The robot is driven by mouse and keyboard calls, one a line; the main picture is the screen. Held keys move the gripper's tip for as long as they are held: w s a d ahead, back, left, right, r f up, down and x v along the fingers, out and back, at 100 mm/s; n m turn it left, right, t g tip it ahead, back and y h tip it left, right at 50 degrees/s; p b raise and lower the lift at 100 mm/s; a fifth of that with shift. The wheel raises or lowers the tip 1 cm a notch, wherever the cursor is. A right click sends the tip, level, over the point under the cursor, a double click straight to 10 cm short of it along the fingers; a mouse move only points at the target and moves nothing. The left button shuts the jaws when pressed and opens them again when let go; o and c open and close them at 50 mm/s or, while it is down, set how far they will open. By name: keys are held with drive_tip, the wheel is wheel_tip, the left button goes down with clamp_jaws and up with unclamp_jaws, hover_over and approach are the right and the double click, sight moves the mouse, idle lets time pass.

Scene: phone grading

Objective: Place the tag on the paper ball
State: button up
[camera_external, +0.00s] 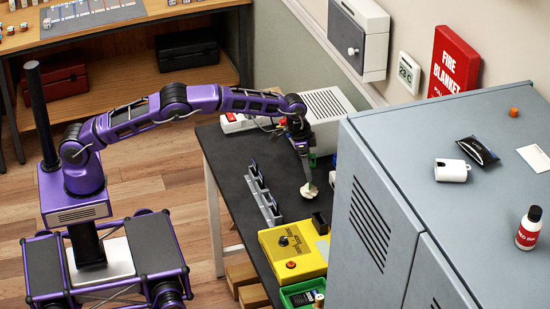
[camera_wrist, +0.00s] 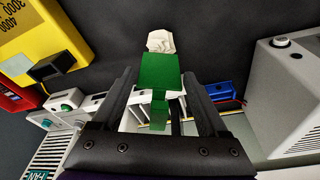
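The paper ball (camera_wrist: 160,41) is a crumpled off-white lump on the black bench top; in the external view it shows right under my fingertips (camera_external: 309,190). The tag (camera_wrist: 161,72) is a flat green piece with a narrower, darker green strip running back toward my palm. It lies between my two fingers in the wrist view, and its far edge overlaps the near side of the ball. Contact between tag and ball is unclear. My gripper (camera_wrist: 160,78) has its fingers spread about the tag's width; whether they press on its edges is unclear. In the external view my gripper (camera_external: 305,178) points down just above the ball.
A yellow box (camera_external: 295,253) and a green tray (camera_external: 301,293) stand at the bench's near end. A grey rack (camera_external: 262,195) stands left of the ball. A tall grey cabinet (camera_external: 385,205) stands close on the right. A light grey box (camera_wrist: 290,90) is right in the wrist view.

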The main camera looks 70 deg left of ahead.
drive_tip(key=shift+o, duration=1.1)
drive_tip(key=v, duration=1.2)
drive_tip(key=shift+r+p, duration=0.15)
drive_tip(key=shift+p, duration=0.15)
